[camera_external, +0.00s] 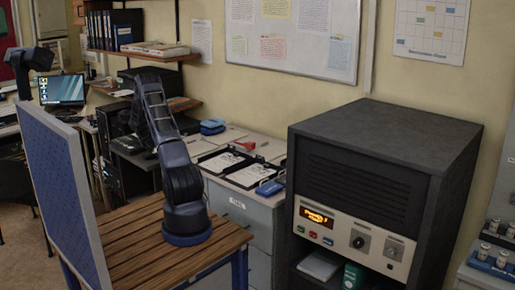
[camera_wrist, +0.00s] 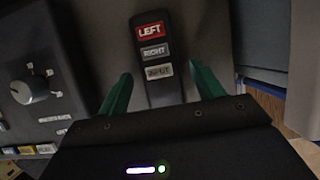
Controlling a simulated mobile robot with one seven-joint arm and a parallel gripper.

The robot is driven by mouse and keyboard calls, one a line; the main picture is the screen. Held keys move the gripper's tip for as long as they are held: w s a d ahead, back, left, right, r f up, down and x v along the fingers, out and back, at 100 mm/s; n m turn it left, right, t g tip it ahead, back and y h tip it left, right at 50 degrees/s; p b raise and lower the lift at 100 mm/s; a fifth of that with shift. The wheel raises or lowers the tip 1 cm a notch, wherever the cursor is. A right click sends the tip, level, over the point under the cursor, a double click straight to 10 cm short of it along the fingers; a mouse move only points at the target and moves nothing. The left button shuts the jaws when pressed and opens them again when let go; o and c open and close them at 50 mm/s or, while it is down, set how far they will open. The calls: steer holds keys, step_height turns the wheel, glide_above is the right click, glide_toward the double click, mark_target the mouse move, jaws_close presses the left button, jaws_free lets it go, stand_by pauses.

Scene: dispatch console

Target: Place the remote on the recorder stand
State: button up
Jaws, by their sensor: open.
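In the wrist view, the dark remote (camera_wrist: 152,52) lies on a grey surface. Its red LEFT button is at the far end, with grey RIGHT and INPUT buttons nearer to me. My gripper (camera_wrist: 160,73) is open, with one green finger on each side of the remote's near part; I see a gap on both sides. The remote's near end is hidden by my gripper body. In the external view my arm rises from the slatted wooden table, but its gripper end cannot be made out, nor can the remote. I cannot tell which thing is the recorder stand.
In the wrist view, a panel with a knob (camera_wrist: 30,90) and small buttons is at left, and a blue edge (camera_wrist: 284,50) at right. In the external view, a black cabinet (camera_external: 385,135) stands at right; papers and small items lie on grey drawers (camera_external: 243,210).

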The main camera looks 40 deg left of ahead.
steer(key=v, duration=1.1)
steer(key=shift+r, duration=0.4)
steer(key=shift+s, duration=0.1)
